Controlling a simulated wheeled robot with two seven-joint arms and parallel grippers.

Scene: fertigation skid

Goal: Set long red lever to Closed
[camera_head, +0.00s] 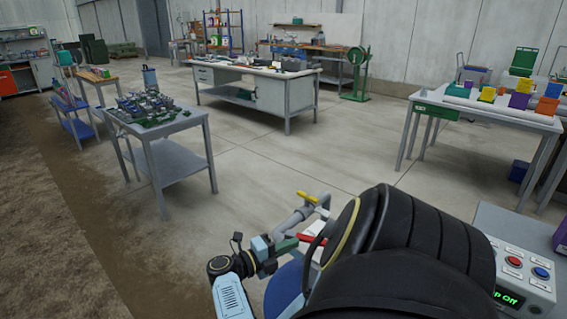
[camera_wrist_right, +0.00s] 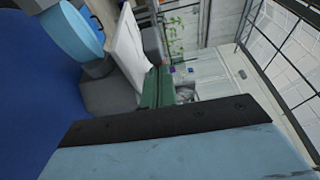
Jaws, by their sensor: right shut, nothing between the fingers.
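The long red lever (camera_head: 312,239) shows only in part in the head view, beside the grey pipework, just left of a large black arm part that hides what lies behind it. I cannot make out its full length or any position marking. My right gripper (camera_head: 292,243) has green fingers, shut and empty, at the lever's left end. I cannot tell whether they touch it. In the right wrist view the green fingers (camera_wrist_right: 150,88) lie together; I cannot make out the red lever there. My left gripper is not in view.
A yellow handle (camera_head: 307,197) sits on the grey pipe (camera_head: 289,219) above the red lever. A blue tank (camera_head: 284,288) stands below. A control box (camera_head: 520,262) with red and blue buttons and a display is at the right. Tables stand farther off, with open floor between.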

